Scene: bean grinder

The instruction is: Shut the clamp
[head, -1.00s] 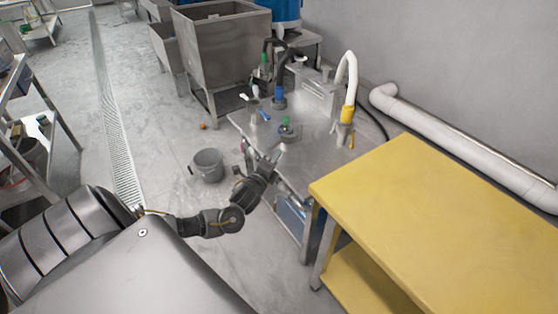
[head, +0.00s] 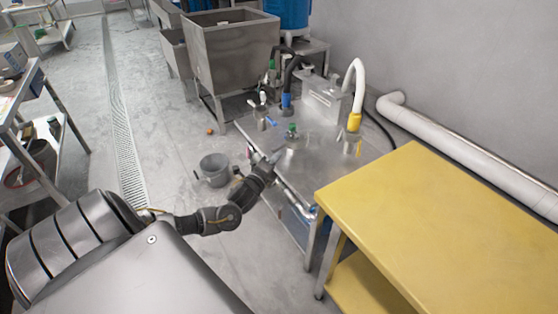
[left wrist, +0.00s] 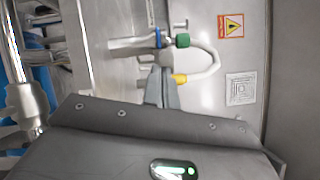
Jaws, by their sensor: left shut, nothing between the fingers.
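My left gripper (head: 277,156) is at the near left edge of the steel table (head: 318,185), just in front of a steel fitting with a green knob (head: 291,129). In the left wrist view its fingers (left wrist: 163,74) are shut and empty. Beyond the fingertips lie the green knob (left wrist: 182,40), a blue piece (left wrist: 158,38) and a metal cylinder (left wrist: 128,43). Whether the fingertips touch any of them I cannot tell. I cannot make out for sure which part is the clamp or how it stands. My right gripper is not in view.
A yellow table (head: 440,225) stands at the right. A white hose with a yellow collar (head: 354,122) and a dark hose with a blue collar (head: 286,100) stand on the steel table. A grey bucket (head: 214,169) is on the floor. A large steel hopper (head: 232,50) stands behind.

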